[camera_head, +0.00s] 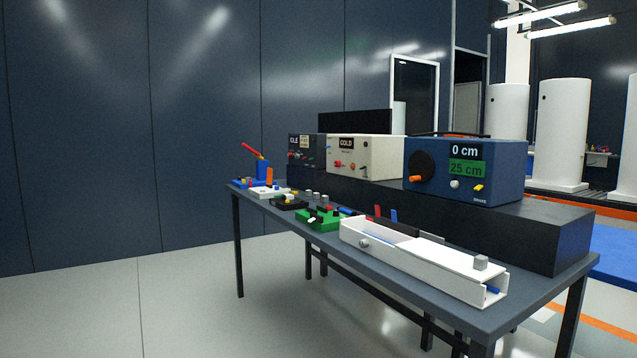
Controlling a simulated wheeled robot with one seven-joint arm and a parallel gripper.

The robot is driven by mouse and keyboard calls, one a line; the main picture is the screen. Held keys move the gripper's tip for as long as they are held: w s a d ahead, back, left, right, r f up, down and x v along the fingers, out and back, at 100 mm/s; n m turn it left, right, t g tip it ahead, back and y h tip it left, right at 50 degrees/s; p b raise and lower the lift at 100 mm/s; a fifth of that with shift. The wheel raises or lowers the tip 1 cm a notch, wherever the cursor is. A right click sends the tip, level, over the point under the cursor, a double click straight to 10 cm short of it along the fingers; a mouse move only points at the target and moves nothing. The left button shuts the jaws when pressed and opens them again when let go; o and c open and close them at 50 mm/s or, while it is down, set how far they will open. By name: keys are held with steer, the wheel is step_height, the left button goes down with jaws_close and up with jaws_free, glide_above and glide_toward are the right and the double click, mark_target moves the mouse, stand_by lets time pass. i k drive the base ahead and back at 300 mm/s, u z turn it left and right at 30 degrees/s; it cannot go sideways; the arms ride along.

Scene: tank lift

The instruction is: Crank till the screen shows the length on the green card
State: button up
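A blue box (437,194) stands on the black riser at the right part of the bench. Its screen (465,151) reads 0 cm. The green card (467,169) just below the screen reads 25 cm. A round black crank disc (420,165) with an orange handle (416,179) is on the left of the box's front. The handle sits at the lower left of the disc. A silver knob (454,184) and a yellow lever (478,188) are below the card. My gripper is not in view.
The grey bench (400,283) also holds a white channel tray (420,262), a green block fixture (318,220), a cream box marked COLD (365,156) and a dark box (305,148). White tanks (563,135) stand behind. The floor in front (180,300) is clear.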

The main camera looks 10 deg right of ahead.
mark_target(421, 165)
steer(key=u, duration=0.25)
steer(key=i, duration=1.05)
steer(key=z, duration=0.75)
